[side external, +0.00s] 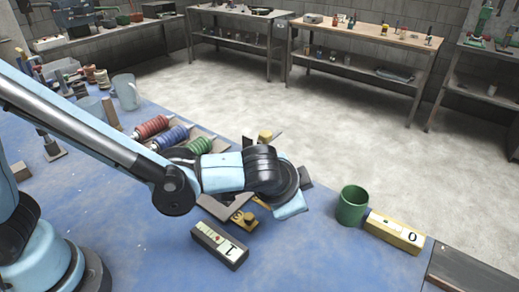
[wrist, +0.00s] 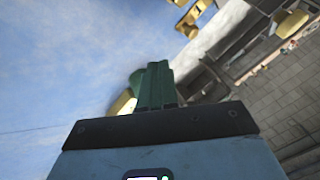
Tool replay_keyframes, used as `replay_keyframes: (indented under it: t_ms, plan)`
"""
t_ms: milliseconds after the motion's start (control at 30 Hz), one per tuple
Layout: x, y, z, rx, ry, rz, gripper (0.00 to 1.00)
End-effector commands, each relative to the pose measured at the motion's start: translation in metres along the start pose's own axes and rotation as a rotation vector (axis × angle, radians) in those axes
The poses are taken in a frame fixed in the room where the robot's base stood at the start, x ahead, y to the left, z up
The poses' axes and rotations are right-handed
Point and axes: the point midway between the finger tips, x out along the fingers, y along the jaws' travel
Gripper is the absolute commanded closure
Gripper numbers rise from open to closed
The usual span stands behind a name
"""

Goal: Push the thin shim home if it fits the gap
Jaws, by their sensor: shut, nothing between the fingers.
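My gripper (wrist: 157,82) shows in the wrist view as two dark green fingers side by side, shut with nothing between them. In the side view its pale blue body is low over the bench, and the fingers cannot be made out. Brass-coloured pieces, one of them a small block (side external: 244,220), lie beside and partly behind my arm. Brass pieces (wrist: 195,14) also show at the top of the wrist view, apart from the fingers. I cannot tell the thin shim or its gap apart from these parts; my arm hides much of that spot.
A dark box marked 1 (side external: 220,246) lies in front of my arm. A green cup (side external: 352,205) and a yellow box marked 0 (side external: 394,232) stand to the right. Red, blue and green spools (side external: 171,138) lie behind the arm. The blue bench front is clear.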

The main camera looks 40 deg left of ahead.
Motion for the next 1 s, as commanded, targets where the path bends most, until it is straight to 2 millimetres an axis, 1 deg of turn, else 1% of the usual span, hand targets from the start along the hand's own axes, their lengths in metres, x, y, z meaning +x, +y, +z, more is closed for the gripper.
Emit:
replay_keyframes:
  t_ms: [33, 100, 567, 733, 900, 1000]
  plan:
    - [0.008, 0.0, 0.0, -0.002, 0.0, 0.0, 1.0]
    - [0.017, 0.0, -0.001, -0.002, 0.0, 0.0, 1.0]
    - [0.079, 0.0, 0.0, -0.001, -0.001, 0.0, 1.0]
    - [0.089, -0.023, 0.001, -0.003, -0.001, -0.001, 1.0]
    - [0.095, -0.033, 0.001, -0.001, -0.001, 0.0, 1.0]
    - [0.096, -0.035, 0.0, -0.001, 0.0, 0.0, 1.0]
